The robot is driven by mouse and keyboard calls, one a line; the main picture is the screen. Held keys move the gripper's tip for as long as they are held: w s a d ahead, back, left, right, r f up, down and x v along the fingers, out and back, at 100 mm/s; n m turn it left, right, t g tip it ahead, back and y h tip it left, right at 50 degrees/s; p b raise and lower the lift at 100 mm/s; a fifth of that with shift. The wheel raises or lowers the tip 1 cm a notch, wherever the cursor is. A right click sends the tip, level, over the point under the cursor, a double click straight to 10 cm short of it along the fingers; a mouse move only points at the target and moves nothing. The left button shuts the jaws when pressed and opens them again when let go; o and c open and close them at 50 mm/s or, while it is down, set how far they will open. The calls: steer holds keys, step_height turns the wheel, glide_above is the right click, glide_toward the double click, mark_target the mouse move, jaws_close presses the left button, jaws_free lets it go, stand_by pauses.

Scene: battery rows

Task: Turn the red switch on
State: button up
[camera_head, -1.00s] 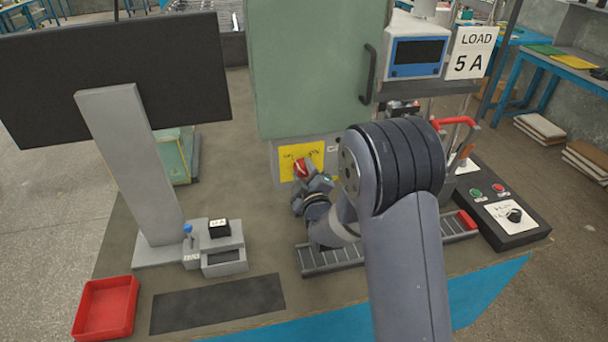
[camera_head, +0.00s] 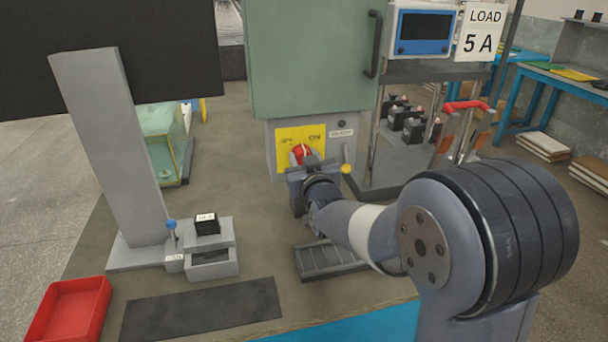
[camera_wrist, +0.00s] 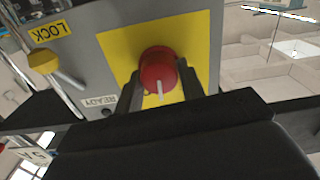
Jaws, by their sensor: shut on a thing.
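The red switch (camera_head: 301,153) is a round knob on a yellow plate (camera_head: 285,138) low on the front of the green cabinet. It also shows in the wrist view (camera_wrist: 158,70), where a white mark on it points down toward my gripper. My gripper (camera_wrist: 160,88) has one finger on each side of the knob and is shut on it. In the head view my gripper (camera_head: 303,170) reaches the knob from the front and hides its lower part.
A yellow-tipped lever (camera_head: 346,169), labelled LOCK in the wrist view, stands right of the switch. A grey stand (camera_head: 100,150), a red tray (camera_head: 68,312) and a roller strip (camera_head: 328,262) are on the bench. Black batteries (camera_head: 413,130) stand at right.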

steer(key=shift+d+m+b, duration=0.1)
steer(key=shift+m+b, duration=3.8)
steer(key=shift+b, duration=0.1)
steer(key=o, duration=1)
steer(key=v, duration=1)
steer(key=shift+s, duration=0.35)
steer(key=shift+w, duration=0.1)
